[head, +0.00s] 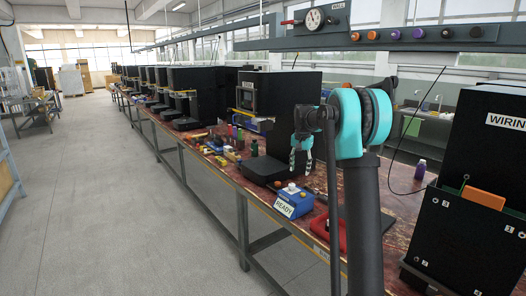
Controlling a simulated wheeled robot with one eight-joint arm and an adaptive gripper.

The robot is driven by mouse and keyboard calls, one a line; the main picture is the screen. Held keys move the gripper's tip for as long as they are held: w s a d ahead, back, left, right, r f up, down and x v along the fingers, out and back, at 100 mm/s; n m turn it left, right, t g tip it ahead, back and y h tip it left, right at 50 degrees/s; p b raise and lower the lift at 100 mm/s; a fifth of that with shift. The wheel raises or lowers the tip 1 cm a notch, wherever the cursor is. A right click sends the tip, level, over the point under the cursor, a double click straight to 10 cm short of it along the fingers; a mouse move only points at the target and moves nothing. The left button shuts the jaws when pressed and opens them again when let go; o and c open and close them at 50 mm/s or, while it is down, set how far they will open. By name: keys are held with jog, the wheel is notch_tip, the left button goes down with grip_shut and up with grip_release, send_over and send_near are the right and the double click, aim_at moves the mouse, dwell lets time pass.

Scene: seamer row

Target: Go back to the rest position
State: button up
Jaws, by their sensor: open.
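My arm rises in front of the long workbench (213,178), with teal joints at its top. My gripper (301,166) hangs fingers down to the left of these joints. Its two fingers are apart, with nothing visible between them. It appears in front of a black machine on the bench; how far it is above the bench top I cannot tell.
A blue box marked READY (290,202) and a red tray (323,232) are on the bench near my arm. A black WIRING panel (465,238) stands at right, and a purple bottle (420,169) behind. The aisle floor (90,200) at left is clear.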

jog(key=s+f+n+t, duration=0.1)
jog(key=s+f, duration=0.4)
jog(key=s, duration=0.9)
jog(key=s+d+f+n+t, duration=0.1)
jog(key=s+f+n, duration=0.2)
jog(key=s, duration=1.2)
jog(key=s+d+f+n+t, duration=0.1)
jog(key=s+f+n, duration=0.1)
jog(key=s+f, duration=0.6)
jog(key=s, duration=0.7)
jog(key=shift+s+d, duration=0.15)
jog(key=shift+s, duration=0.1)
